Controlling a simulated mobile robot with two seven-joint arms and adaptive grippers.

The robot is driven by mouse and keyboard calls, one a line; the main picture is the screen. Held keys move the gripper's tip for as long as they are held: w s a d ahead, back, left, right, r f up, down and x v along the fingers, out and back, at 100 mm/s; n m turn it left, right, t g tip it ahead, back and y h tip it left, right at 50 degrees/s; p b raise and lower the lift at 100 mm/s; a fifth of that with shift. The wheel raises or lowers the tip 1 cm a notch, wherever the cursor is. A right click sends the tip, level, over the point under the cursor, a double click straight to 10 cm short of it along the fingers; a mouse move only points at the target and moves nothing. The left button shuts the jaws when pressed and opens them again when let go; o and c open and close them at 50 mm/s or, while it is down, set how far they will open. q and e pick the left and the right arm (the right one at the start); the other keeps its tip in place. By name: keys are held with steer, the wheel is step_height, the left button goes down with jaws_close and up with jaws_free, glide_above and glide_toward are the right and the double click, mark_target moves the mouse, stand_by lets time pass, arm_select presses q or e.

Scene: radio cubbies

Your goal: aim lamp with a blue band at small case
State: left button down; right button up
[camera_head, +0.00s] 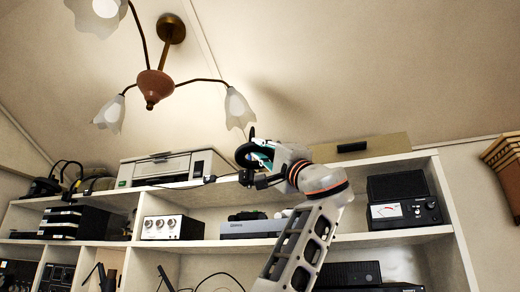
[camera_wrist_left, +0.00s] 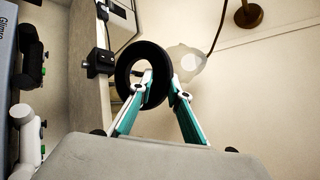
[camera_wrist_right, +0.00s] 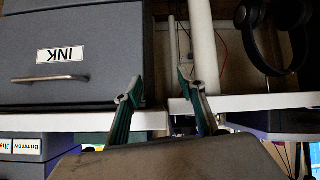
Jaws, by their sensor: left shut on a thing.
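My left gripper (camera_head: 263,157) is up at the top shelf and is shut on a black ring-shaped part (camera_head: 243,156), perhaps the lamp's head. In the left wrist view the fingers (camera_wrist_left: 158,92) of my left gripper meet the rim of this black ring (camera_wrist_left: 128,70), one finger crossing its opening. A dark jointed piece (camera_wrist_left: 98,62) sits beside the ring. I see no blue band. A tan box with a dark handle (camera_head: 388,147) lies on the top shelf to the right; I cannot tell if it is the small case. My right gripper (camera_wrist_right: 158,92) is open and empty.
A white printer (camera_head: 175,168) stands on the top shelf to the left. A ceiling lamp (camera_head: 155,84) hangs above. A black radio (camera_head: 400,200) sits on the middle shelf. A box labelled INK (camera_wrist_right: 75,55) and headphones (camera_wrist_right: 272,35) are ahead of my right gripper.

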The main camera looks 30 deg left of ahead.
arm_select(q)
steer(key=shift+w+d+g, duration=0.2)
steer(key=shift+d+g, duration=0.05)
steer(key=shift+g, duration=0.15)
arm_select(e)
steer(key=shift+w+d, duration=0.1)
arm_select(q)
steer(key=c, duration=1.9)
jaws_free()
arm_select(e)
steer(key=shift+d, duration=0.15)
steer(key=shift+d+f, duration=0.1)
arm_select(q)
steer(key=v, duration=1.2)
steer(key=shift+w+f, duration=0.1)
steer(key=shift+f, duration=0.05)
